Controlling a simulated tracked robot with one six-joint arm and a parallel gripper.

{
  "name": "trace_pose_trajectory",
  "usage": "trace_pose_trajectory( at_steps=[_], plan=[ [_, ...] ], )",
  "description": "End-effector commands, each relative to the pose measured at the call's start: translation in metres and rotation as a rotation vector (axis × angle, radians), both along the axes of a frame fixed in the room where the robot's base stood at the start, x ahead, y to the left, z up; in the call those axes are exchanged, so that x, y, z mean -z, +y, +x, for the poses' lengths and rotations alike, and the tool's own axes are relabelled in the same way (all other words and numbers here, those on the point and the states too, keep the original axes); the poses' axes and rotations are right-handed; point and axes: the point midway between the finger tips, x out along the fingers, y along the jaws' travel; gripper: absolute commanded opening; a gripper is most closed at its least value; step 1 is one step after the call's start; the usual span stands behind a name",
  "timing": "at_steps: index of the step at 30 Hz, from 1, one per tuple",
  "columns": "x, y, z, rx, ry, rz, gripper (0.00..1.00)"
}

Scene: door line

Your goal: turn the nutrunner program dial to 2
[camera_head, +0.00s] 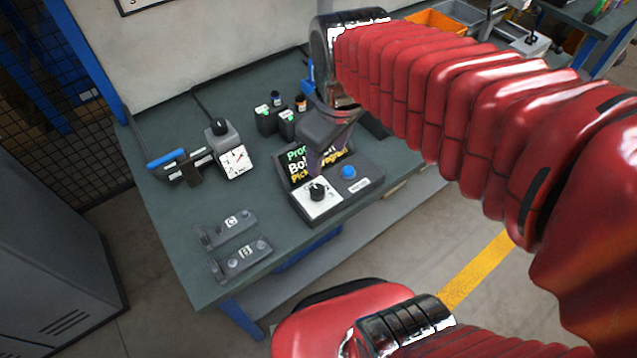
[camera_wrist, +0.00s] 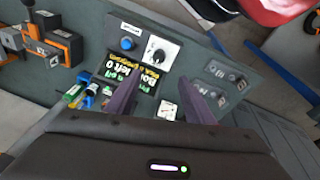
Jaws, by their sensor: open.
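The program dial (camera_head: 317,190) is a black knob on a white plate on the front left of a dark control box (camera_head: 360,187). Its pointer setting is too small to read. In the wrist view the dial (camera_wrist: 158,55) shows near the top centre, beyond my fingertips. My gripper (camera_head: 318,165) hangs over the box's text display (camera_head: 298,167), behind the dial and apart from it. In the wrist view my gripper (camera_wrist: 163,88) has its two dark fingers spread with nothing between them. The arm and gripper body hide part of the display.
A blue button (camera_head: 348,172) sits right of the dial on the same box. A gauge (camera_head: 235,162) with a blue-handled tool (camera_head: 168,158) stands left. Two dark brackets (camera_head: 240,258) lie at the bench's front left. Small bottles (camera_head: 270,118) stand behind. Bare bench (camera_head: 180,220) shows at left.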

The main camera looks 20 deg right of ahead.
Motion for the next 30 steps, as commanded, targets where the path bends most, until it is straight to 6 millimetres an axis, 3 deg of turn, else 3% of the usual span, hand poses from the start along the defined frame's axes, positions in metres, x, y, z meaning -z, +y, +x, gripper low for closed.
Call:
trace_pose_trajectory(
  at_steps=[16,30],
  plan=[
    [0.039,0.0,0.051,-0.475,0.214,-0.066,0.48],
    [0.045,0.0,0.057,-0.546,0.24,-0.067,0.48]
  ],
)
